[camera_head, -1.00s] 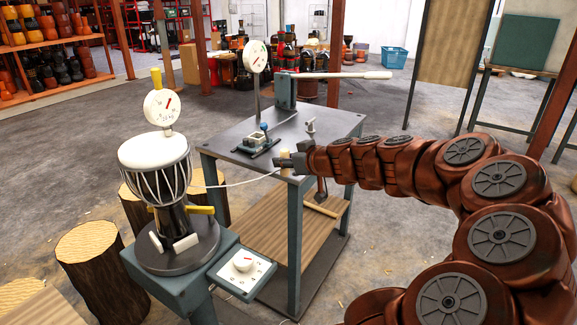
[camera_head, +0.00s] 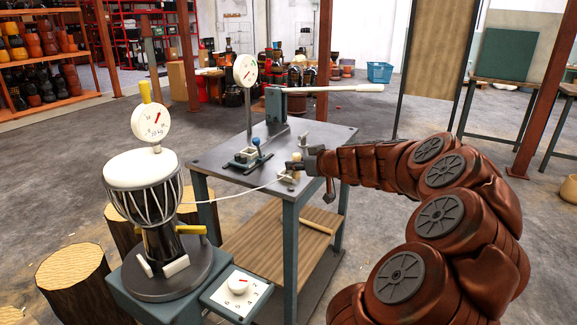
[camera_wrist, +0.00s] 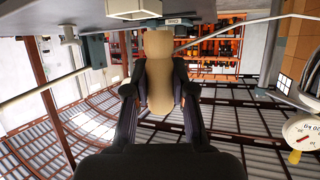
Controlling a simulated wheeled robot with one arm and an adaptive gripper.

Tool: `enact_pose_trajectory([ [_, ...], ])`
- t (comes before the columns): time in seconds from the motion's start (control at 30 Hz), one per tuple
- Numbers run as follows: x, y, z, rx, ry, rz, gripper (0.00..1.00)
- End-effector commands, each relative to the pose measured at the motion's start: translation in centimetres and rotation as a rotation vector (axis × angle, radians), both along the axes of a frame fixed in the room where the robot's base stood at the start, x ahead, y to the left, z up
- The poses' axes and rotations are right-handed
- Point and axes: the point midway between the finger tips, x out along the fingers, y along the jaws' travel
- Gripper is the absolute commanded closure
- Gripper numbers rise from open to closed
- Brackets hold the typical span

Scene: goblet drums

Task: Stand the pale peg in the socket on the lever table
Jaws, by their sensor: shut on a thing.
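The pale peg (camera_wrist: 158,70) is between the fingers of my gripper (camera_wrist: 157,92) in the wrist view. The gripper is shut on it. In the head view the peg (camera_head: 297,158) is small and roughly upright, close above the near right corner of the lever table (camera_head: 222,154). A small pale block (camera_head: 287,177), which looks like the socket, sits at that corner just below the peg. A pale square piece (camera_wrist: 134,8) lies near the peg's far end in the wrist view. I cannot tell whether peg and socket touch.
A lever press (camera_head: 277,104) with a long pale handle, a dial on a post (camera_head: 246,70) and a small blue-knobbed fixture (camera_head: 248,158) stand on the table. A cord runs to the drum (camera_head: 146,185) at left. Log stumps (camera_head: 73,280) stand beside it.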

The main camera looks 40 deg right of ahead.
Motion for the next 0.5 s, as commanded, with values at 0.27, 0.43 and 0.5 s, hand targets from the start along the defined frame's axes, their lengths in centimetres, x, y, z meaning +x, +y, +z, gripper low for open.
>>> enact_pose_trajectory([
  [0.27,3.9,-2.0,-0.4,-0.001,0.001,0.003,1.0],
  [0.43,5.6,-3.0,-0.7,0.0,0.003,0.0,1.0],
  [0.5,6.0,-3.2,-0.7,-0.001,0.002,0.0,1.0],
])
